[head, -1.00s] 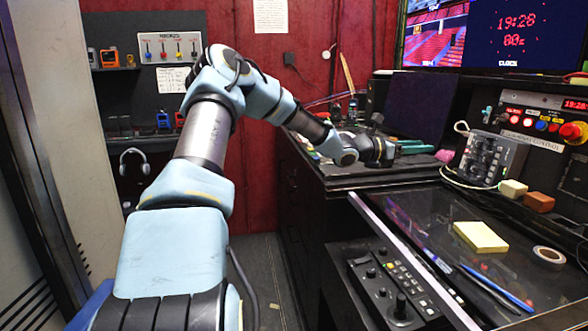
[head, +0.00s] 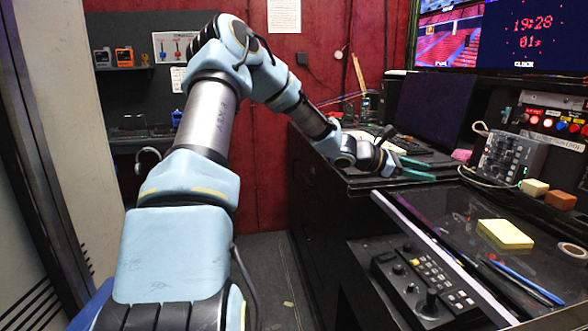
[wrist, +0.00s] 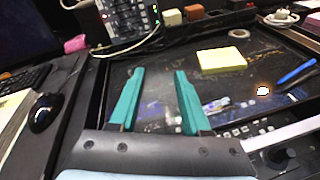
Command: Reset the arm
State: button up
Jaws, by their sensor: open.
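My gripper (head: 417,168) is at the end of my arm, over the left end of the dark desk in the head view. Its two teal fingers point to the right there. In the wrist view my gripper (wrist: 158,95) shows both fingers apart with nothing between them. Beyond the fingertips lies the dark glossy desk panel. The cue buttons (head: 562,125), red, white and blue, sit on the console at the right edge of the head view, well away from my gripper.
A yellow note pad (head: 505,234), a tape roll (head: 571,252) and blue pens (head: 527,283) lie on the desk panel. A grey knob box (head: 511,157) stands behind. A black control panel (head: 425,285) is in front. A black mouse (wrist: 45,113) shows in the wrist view.

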jog(key=s+a+f+m+y, duration=0.1)
jog(key=s+a, duration=0.1)
jog(key=s+a+f+m+y, duration=0.1)
jog(key=a+f+m, duration=0.1)
jog(key=s+a+f+m+g+y, duration=0.1)
jog(key=s+a, duration=0.1)
jog(key=shift+s+f+m+y, duration=0.3)
jog(key=shift+f+y, duration=0.1)
jog(key=s+a+m+y, duration=0.3)
jog(key=s+a+m, duration=0.1)
jog(key=a, duration=0.7)
jog(key=s+a+f+m+t+y, duration=0.1)
jog(key=s+a+m+y, duration=0.3)
jog(key=a, duration=0.8)
jog(key=s+a+m+y+p, duration=0.1)
jog(key=s+a+m+y, duration=0.3)
jog(key=a, duration=0.7)
jog(key=shift+s+a+f+t, duration=0.2)
jog(key=shift+s+t, duration=0.2)
jog(key=shift+s, duration=0.85)
